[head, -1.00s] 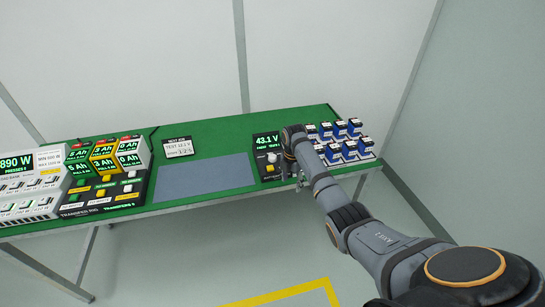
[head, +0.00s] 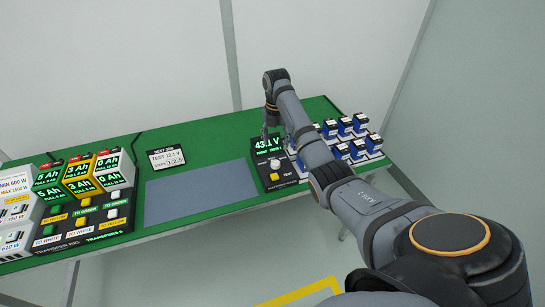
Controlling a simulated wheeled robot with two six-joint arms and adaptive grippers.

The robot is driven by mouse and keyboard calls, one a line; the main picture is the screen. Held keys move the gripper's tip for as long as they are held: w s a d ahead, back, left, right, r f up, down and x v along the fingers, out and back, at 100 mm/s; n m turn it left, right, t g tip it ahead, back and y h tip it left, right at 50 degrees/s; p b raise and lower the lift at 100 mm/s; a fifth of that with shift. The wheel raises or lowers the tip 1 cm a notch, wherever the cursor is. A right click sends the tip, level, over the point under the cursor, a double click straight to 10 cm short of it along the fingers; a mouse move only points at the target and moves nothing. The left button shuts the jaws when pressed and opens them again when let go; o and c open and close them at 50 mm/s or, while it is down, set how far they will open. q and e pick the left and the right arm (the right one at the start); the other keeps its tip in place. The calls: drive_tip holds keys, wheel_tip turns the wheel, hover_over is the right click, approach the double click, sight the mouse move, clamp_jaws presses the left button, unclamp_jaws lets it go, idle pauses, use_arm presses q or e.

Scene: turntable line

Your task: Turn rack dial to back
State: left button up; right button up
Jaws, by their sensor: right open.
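A black control panel (head: 263,170) stands on the green table beside the battery rack. It has a display (head: 267,145) reading about 43.1 V, a round pale dial knob (head: 275,163) and a yellow button (head: 275,177). Which way the knob points is too small to tell. My right gripper (head: 277,134) is open and points down at the panel's back edge, behind the knob and apart from it. My right arm covers part of the rack (head: 375,155), which holds several blue-and-white batteries. My left gripper is not in view.
A grey mat (head: 195,190) lies bare left of the panel. A job card (head: 166,158) reading 12.5 V stands behind it. At the left are a transfer panel (head: 75,235) and green, yellow and white battery blocks (head: 77,180). The table's back strip is free.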

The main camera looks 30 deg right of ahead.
sight(276, 161)
drive_tip(key=shift+s+f, duration=0.3)
drive_tip(key=shift+f, duration=0.3)
wheel_tip(276, 161, down, 4)
drive_tip(key=shift+w+r+p, duration=0.1)
drive_tip(key=shift+p, duration=0.35)
wheel_tip(276, 161, down, 5)
drive_tip(key=shift+w+r, duration=0.1)
drive_tip(key=shift+r, duration=0.05)
drive_tip(key=shift+c, duration=0.7)
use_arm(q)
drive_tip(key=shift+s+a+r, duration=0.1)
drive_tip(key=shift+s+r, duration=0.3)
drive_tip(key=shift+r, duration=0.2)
use_arm(e)
drive_tip(key=c, duration=1)
